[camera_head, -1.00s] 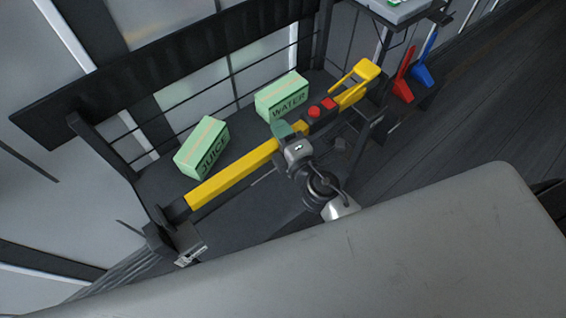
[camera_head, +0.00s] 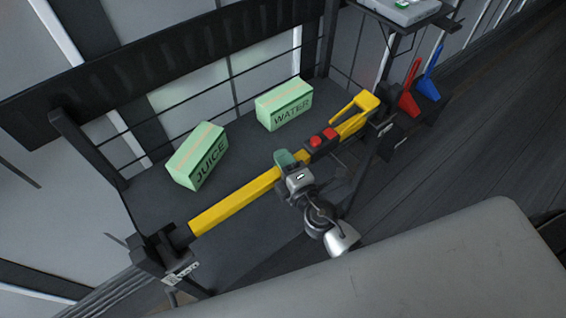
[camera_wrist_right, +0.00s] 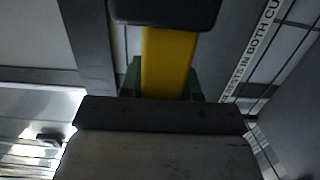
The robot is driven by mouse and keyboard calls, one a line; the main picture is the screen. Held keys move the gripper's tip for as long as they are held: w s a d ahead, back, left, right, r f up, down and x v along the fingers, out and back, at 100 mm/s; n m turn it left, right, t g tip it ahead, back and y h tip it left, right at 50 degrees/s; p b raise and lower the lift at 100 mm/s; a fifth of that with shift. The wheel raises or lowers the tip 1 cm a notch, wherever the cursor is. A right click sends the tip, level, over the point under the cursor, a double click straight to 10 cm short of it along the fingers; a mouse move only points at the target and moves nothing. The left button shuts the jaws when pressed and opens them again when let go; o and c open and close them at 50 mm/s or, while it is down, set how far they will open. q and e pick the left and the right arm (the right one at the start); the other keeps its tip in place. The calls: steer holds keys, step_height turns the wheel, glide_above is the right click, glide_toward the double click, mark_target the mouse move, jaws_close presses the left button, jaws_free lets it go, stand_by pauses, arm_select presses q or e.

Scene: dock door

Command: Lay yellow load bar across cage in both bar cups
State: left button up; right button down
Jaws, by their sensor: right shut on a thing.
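I cannot tell whether either end is fully seated. My left gripper is not in view.
Green boxes marked JUICE (camera_head: 197,156) and WATER (camera_head: 284,104) stand on the cage floor behind the bar. At the right are a red object (camera_head: 410,92), a blue object (camera_head: 430,82) and a small stand (camera_head: 400,14). Dark floor is clear at right.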

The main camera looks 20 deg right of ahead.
steer(key=shift+f, duration=0.1)
steer(key=c, duration=0.8)
jaws_free()
steer(key=shift+s, duration=0.35)
steer(key=s+d+b, duration=0.2)
steer(key=s+b, duration=0.3)
steer(key=s, duration=0.6)
steer(key=shift+s+d, duration=0.1)
steer(key=shift+d, duration=0.05)
